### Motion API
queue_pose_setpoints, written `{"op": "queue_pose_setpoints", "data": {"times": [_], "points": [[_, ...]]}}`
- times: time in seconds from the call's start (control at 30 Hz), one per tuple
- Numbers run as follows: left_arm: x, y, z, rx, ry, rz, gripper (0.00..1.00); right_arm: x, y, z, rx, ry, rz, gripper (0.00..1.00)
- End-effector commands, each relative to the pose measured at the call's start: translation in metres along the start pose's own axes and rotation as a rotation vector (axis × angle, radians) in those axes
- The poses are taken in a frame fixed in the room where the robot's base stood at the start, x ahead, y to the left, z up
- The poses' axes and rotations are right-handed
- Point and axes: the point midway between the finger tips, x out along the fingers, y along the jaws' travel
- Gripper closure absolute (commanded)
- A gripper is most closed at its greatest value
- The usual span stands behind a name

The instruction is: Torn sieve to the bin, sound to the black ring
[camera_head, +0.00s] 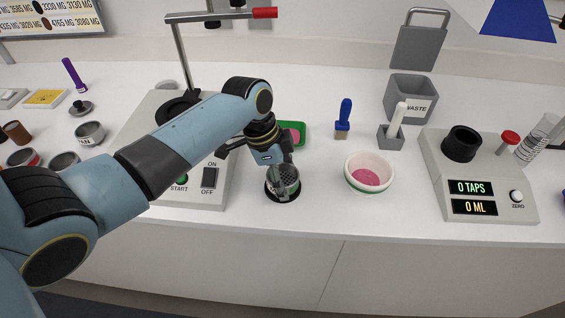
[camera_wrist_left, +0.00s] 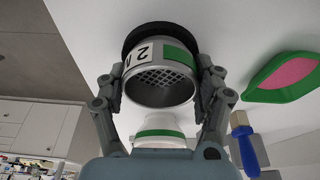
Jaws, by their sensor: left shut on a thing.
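My left gripper (camera_head: 283,192) is shut on a metal sieve (camera_head: 289,175), one finger on each side. In the left wrist view the sieve (camera_wrist_left: 160,85) has a white label with a "2" and a green patch. The part of its mesh that shows looks whole; the rest is hidden. The black ring (camera_head: 284,200) lies on the table directly under the sieve; it also shows around the sieve's far end in the left wrist view (camera_wrist_left: 158,32). I cannot tell whether the sieve rests in it. The grey waste bin (camera_head: 398,104) stands at the back right. My right gripper is not in view.
A white bowl (camera_head: 354,181) with pink powder stands right of the ring. A green dish (camera_head: 301,127) lies behind my gripper. A machine (camera_head: 207,195) is at left, a counter with displays (camera_head: 480,215) at right. A blue brush (camera_head: 343,118) and a grey holder (camera_head: 390,138) stand behind.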

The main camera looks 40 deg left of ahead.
Motion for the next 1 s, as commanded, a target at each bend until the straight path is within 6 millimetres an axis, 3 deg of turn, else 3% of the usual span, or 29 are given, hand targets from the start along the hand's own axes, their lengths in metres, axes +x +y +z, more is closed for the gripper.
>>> {"op": "queue_pose_setpoints", "data": {"times": [0.03,0.07,0.27,0.67,1.0], "points": [[0.002,0.000,0.000,0.000,0.000,0.000,0.67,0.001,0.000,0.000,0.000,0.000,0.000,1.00],[0.002,0.000,0.000,0.000,0.000,0.000,0.31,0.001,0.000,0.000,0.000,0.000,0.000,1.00],[0.001,0.000,0.000,0.000,0.000,0.000,0.05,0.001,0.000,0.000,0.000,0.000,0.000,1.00],[-0.006,0.000,0.001,-0.001,0.000,0.000,0.03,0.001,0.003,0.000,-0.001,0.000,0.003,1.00],[-0.077,-0.002,0.001,0.002,0.000,-0.005,0.03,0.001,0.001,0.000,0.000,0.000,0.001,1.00]]}}
